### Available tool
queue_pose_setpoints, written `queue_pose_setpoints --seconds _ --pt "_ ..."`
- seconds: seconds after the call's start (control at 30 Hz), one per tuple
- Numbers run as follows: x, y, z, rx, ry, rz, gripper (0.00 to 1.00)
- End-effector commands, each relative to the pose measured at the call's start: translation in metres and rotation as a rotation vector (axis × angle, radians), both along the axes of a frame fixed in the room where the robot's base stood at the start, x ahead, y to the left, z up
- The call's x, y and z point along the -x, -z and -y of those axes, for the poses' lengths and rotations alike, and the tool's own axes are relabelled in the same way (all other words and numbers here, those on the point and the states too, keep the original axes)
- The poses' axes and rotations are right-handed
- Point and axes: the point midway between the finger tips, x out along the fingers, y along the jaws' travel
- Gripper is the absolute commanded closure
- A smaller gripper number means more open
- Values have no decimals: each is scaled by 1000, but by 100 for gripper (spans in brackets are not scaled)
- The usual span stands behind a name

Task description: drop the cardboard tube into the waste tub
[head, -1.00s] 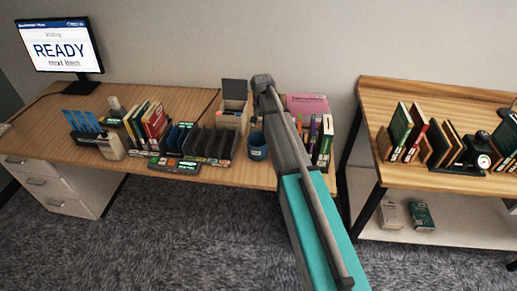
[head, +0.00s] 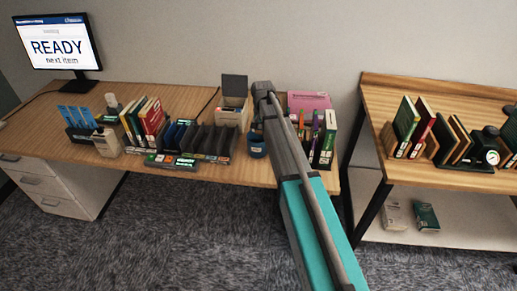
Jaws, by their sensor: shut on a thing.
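The blue waste tub (head: 258,151) stands on the wooden desk near its front edge, just left of my arm. My arm crosses the head view from the lower right up to a grey joint and hides most of what is behind it. A small dark part of my gripper (head: 257,128) shows beside the arm, right above the mouth of the tub. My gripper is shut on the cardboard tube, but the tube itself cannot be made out. Whether any of it is inside the tub is hidden.
A dark slotted rack (head: 208,143) stands left of the tub. An open-lidded box (head: 234,105) is behind it. Upright books (head: 325,137) and a pink binder (head: 309,101) are right of my arm. A second table (head: 440,95) with books stands at the right.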

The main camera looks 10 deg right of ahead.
Motion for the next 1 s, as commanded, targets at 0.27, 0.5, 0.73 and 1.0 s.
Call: queue_pose_setpoints --seconds 0.27,0.5,0.73,1.0 --pt "0 7 0 0 1 0 34" --pt "0 6 1 0 1 0 34" --pt "0 6 1 0 1 0 0" --pt "0 6 1 0 1 0 0"
